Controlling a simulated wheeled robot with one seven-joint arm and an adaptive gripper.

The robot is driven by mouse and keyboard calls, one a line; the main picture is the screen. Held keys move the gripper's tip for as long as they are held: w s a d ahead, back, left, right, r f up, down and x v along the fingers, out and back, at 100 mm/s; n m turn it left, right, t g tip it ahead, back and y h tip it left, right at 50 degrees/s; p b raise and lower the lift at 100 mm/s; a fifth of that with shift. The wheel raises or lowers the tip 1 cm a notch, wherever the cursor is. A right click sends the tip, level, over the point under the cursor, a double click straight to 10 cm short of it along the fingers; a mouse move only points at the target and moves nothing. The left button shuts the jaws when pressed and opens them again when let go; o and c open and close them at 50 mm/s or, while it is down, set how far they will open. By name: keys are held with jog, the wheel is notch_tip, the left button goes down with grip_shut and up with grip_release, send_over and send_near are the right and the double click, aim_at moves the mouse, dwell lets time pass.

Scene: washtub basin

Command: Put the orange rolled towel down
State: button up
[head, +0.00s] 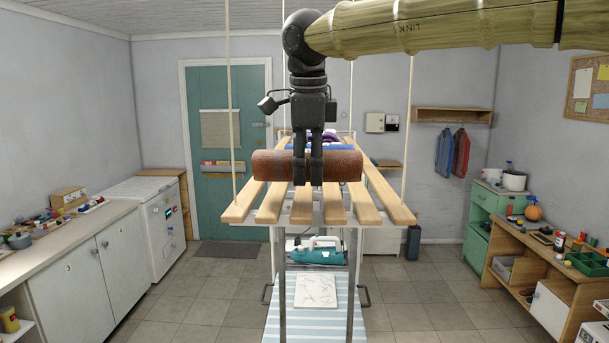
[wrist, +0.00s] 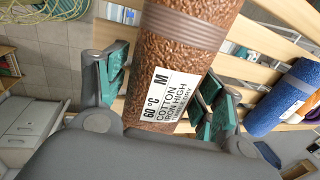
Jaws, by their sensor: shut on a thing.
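The orange-brown rolled towel (head: 272,166) lies crosswise at the near part of a hanging wooden slatted rack (head: 237,207). My gripper (head: 316,180) comes straight down on it, with its fingers around the middle of the roll. In the wrist view the towel (wrist: 190,60) runs between my teal-padded fingers (wrist: 165,95) and carries a white label reading 60 °C, M, cotton. The rack's slats (wrist: 270,42) show below it. I cannot tell whether the towel touches the slats or is held just above them.
A blue roll (wrist: 285,100) lies on the rack beside the towel, and a purple item (head: 331,137) lies farther back. The rack hangs on ropes. Below stand a teal iron (head: 316,250) and a striped board (head: 290,325). The near slat ends are bare.

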jog(key=shift+w+a, duration=0.1)
jog(key=shift+a, duration=0.25)
jog(key=p+x, duration=0.2)
jog(key=x, duration=0.1)
jog(key=shift+s+f, duration=0.2)
jog(key=shift+s, duration=0.15)
jog(key=shift+f, duration=0.15)
jog(key=o, duration=1.1)
jog(key=shift+f, duration=0.1)
jog(key=b+v, duration=0.3)
jog(key=v, duration=0.9)
